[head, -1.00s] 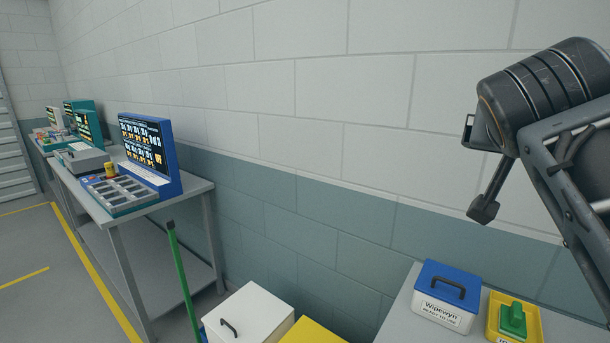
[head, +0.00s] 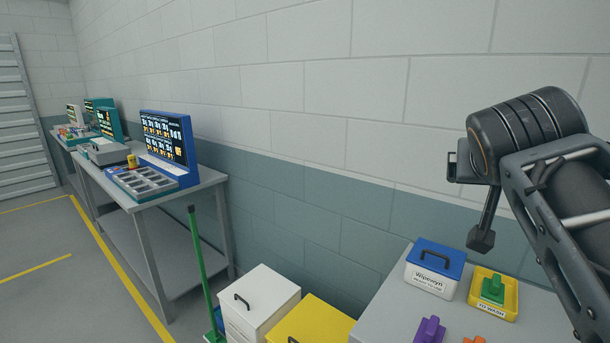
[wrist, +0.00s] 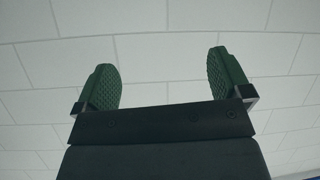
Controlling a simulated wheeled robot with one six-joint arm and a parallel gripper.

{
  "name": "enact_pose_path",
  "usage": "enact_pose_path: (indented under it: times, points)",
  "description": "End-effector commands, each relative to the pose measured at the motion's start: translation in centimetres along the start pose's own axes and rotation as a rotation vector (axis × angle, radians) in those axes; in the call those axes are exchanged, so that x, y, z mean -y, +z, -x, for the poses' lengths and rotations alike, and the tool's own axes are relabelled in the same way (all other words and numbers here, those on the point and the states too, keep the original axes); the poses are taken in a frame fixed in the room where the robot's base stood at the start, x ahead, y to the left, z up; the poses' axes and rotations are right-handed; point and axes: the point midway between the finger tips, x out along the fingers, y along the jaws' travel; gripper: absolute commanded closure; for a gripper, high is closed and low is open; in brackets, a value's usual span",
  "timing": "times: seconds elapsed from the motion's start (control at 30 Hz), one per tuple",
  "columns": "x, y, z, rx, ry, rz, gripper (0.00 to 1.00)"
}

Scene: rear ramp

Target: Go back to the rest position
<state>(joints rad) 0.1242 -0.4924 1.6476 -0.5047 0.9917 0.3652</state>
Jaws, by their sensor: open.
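My gripper shows in the wrist view (wrist: 168,80) as two green textured finger pads set wide apart, with nothing between them. It is open and empty, facing the pale block wall. In the head view my arm is at the right, raised above the grey table, and a dark gripper part (head: 482,238) hangs down from it. The fingertips cannot be made out clearly there.
A grey table (head: 390,318) at the lower right bears a blue-lidded box (head: 436,268), a yellow tray (head: 510,297) with a green-handled item, and purple and orange items. White (head: 262,300) and yellow (head: 312,322) bins stand beside it.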

Motion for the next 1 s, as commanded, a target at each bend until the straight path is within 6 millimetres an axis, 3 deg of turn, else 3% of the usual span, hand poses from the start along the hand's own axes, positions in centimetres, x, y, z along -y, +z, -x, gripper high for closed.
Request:
enact_pose_path:
  times: [0.27,0.37,0.5,0.6,0.7,0.83,1.0]
  points:
    - [4.4,8.3,-4.2,0.200,-0.139,0.146,0.04]
    - [6.3,13.1,-5.5,0.299,-0.211,0.204,0.04]
    - [8.8,21.5,-6.6,0.468,-0.326,0.275,0.04]
    - [10.0,26.7,-6.5,0.568,-0.390,0.301,0.04]
    - [10.6,30.7,-6.2,0.647,-0.429,0.309,0.04]
    - [11.0,33.9,-5.5,0.715,-0.451,0.309,0.04]
    - [11.0,34.8,-5.3,0.732,-0.455,0.313,0.04]
